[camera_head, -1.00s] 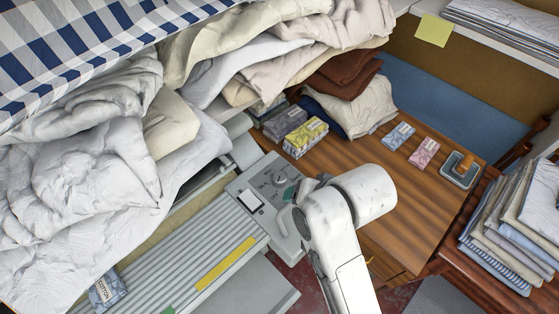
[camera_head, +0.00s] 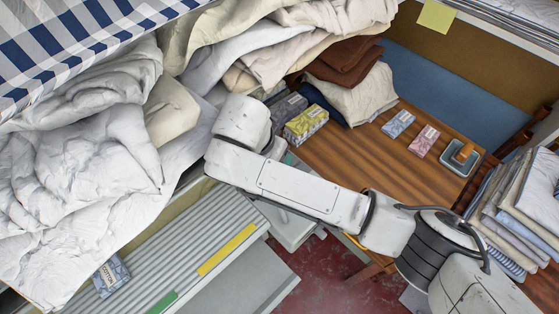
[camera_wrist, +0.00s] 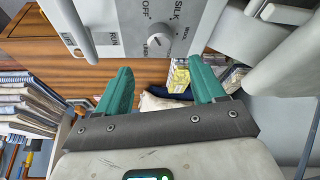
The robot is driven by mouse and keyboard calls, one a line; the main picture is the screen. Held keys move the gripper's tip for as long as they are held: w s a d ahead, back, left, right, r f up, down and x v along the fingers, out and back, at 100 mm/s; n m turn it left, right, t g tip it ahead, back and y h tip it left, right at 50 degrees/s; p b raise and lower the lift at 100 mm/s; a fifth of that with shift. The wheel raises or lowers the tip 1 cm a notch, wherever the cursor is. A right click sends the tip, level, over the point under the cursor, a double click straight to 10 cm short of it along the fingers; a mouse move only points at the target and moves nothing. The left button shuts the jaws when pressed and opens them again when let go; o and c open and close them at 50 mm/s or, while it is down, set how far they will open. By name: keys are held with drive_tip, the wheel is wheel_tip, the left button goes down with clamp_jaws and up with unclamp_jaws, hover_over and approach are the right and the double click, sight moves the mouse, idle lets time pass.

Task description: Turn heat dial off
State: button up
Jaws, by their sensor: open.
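The heat dial (camera_wrist: 160,37) is a round grey knob on the light grey control panel (camera_wrist: 135,12) in the wrist view. Lettering around it includes OFF and SILK; I cannot read its setting surely. My gripper (camera_wrist: 161,76) has two teal fingers, spread apart and empty. In the picture the fingertips lie just below the dial, one to each side, with no visible contact. In the head view my arm covers the dial and most of the panel.
A grey lever knob (camera_wrist: 84,42) beside RUN lettering is close to the left finger. White bedding (camera_head: 85,190) heaps over the ironer at left. The wooden table (camera_head: 345,155) holds boxes (camera_head: 305,123) and folded cloth (camera_head: 365,95). A linen stack (camera_head: 525,205) stands at right.

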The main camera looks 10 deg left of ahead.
drive_tip(key=p+x, duration=0.1)
drive_tip(key=x, duration=0.8)
drive_tip(key=shift+f, duration=0.15)
drive_tip(key=shift+c, duration=0.4)
drive_tip(key=c, duration=1)
